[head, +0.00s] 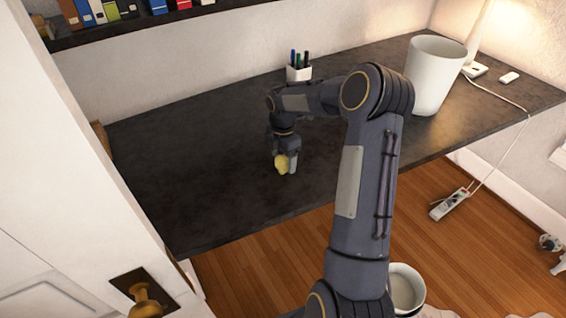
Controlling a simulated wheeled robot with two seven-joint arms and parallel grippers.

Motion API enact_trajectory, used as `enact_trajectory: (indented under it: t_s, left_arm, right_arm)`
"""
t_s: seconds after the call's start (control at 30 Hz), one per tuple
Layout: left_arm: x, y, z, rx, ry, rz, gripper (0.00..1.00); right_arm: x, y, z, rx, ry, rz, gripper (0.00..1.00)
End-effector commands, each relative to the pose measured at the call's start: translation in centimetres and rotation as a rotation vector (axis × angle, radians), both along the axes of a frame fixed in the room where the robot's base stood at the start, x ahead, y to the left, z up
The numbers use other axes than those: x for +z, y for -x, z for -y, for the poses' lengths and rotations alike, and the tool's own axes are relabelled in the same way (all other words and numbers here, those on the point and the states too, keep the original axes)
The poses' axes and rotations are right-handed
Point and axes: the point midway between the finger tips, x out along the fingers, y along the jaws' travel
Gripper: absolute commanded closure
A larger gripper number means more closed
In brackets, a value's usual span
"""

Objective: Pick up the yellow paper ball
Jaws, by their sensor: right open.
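The yellow paper ball (281,163) is at the middle of the dark desk (190,150). My right gripper (286,164) points down at the ball, with a finger showing just right of it. The ball shows at the fingertips, partly in front of the gripper. The gripper is open. I cannot tell whether the fingers touch the ball or whether it rests on the desk. My left gripper is not in view.
A pen cup (299,73) stands behind my right arm at the wall. A large white bin (434,75) and a lamp (485,35) stand at the right end. A white door (75,150) is close on the left. The desk's left half is clear.

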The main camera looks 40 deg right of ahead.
Motion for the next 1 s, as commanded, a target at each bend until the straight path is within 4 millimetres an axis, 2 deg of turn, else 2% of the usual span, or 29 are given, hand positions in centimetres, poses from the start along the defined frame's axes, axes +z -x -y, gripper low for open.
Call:
enact_trajectory:
  t_s: [0.1, 0.33, 0.67, 1.0]
  left_arm:
    - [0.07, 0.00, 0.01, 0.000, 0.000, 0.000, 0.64]
    - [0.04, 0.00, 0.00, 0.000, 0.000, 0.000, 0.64]
    - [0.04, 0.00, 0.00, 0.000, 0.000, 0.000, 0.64]
    - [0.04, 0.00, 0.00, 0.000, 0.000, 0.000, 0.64]
  right_arm:
    - [-0.85, 0.04, 0.01, 0.000, 0.000, -0.001, 0.27]
    - [-0.91, 0.03, 0.01, 0.000, 0.000, 0.000, 0.28]
    - [-0.86, 0.01, 0.00, 0.000, 0.000, 0.000, 0.71]
    - [-0.69, -0.01, 0.00, 0.000, 0.000, 0.001, 0.71]
